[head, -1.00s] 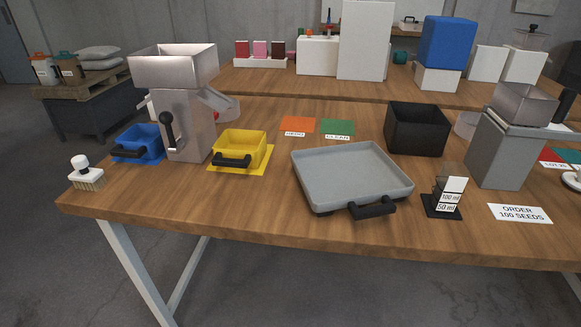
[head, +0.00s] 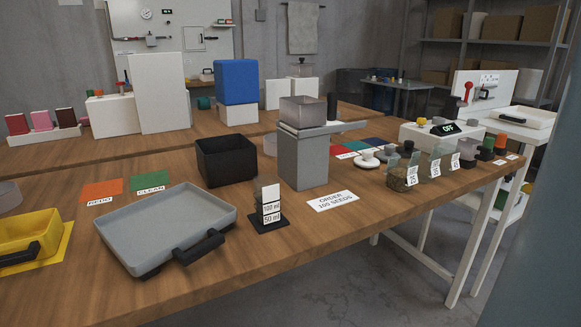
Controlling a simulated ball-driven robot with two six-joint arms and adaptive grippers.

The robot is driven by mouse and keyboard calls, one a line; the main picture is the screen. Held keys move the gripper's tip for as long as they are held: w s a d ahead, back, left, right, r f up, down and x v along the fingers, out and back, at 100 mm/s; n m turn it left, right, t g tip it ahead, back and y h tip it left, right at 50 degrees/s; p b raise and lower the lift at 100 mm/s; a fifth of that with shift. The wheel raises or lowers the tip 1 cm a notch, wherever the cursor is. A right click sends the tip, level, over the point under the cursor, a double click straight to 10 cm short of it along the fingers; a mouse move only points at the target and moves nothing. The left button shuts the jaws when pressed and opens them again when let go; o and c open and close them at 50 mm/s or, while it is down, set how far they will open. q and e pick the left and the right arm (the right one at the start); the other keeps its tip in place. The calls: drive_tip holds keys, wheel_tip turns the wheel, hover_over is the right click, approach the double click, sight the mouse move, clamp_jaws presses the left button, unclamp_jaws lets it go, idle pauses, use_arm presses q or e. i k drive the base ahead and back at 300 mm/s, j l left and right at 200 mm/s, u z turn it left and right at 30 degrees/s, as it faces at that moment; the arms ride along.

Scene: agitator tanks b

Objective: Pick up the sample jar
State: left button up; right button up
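I cannot pick out the sample jar with certainty. Several small clear containers with white number cards stand in a row at the right end of the wooden table; the nearest container (head: 398,180) holds something brownish. A small dark stand with a white card marked 100 ml and 50 ml (head: 269,208) stands near the table's front edge, right of the grey tray. Neither of my grippers is in view.
The wooden table (head: 330,222) carries a grey tray (head: 165,228) with a black handle, a black bin (head: 226,160), a grey machine with a hopper (head: 303,155), an order card (head: 331,201) and a yellow drawer (head: 28,236). A large blue-grey surface fills the right foreground.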

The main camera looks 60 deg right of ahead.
sight(401, 172)
drive_tip(key=l+z, duration=0.2)
drive_tip(key=z, duration=2.25)
